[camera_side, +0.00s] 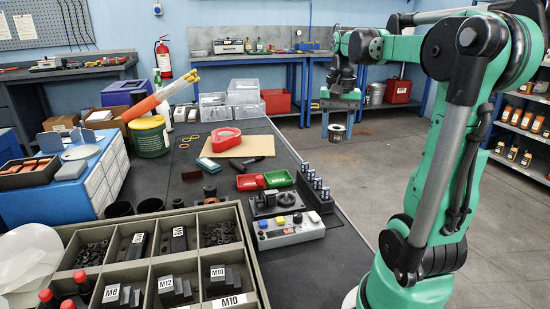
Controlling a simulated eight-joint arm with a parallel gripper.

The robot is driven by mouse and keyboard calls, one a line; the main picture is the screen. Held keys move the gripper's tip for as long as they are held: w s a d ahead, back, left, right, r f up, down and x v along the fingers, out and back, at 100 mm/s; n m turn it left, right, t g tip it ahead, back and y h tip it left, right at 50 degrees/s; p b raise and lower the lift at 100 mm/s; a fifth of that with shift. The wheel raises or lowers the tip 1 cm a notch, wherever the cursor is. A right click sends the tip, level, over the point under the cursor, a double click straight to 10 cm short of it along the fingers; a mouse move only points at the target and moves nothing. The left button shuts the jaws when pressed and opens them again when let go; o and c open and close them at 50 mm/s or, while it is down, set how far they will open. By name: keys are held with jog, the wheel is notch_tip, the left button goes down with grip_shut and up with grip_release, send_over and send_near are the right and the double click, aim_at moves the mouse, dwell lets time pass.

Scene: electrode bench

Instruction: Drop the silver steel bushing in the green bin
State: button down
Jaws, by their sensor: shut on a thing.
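My gripper (339,121) hangs in the upper middle of the side view with its fingers pointing down. It is shut on a short ring with a pale silver rim and a dark hole, the silver steel bushing (337,132). The bushing is held in the air, with floor seen behind it. The small green bin (279,179) is on the dark bench, lower and to the left of my gripper in the picture. It touches or nearly touches a red bin (249,183). The green bin's inside is partly visible and looks empty.
A compartment tray (151,259) of dark parts fills the near left.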

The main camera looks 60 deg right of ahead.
jog(key=w+d+f, duration=0.2)
jog(key=w+f, duration=0.2)
jog(key=w, duration=0.1)
jog(key=w+d+f, duration=0.3)
jog(key=w+f, duration=0.1)
jog(key=w, duration=0.1)
jog(key=w+d+f, duration=0.2)
jog(key=w+f, duration=0.2)
jog(key=w, duration=0.2)
jog(key=shift+d+f, duration=0.35)
jog(key=shift+d, duration=0.05)
jog(key=shift+f, duration=2.15)
jog(key=shift+f, duration=0.65)
jog(key=shift+c, duration=1.1)
grip_release()
jog(key=shift+r, duration=2.8)
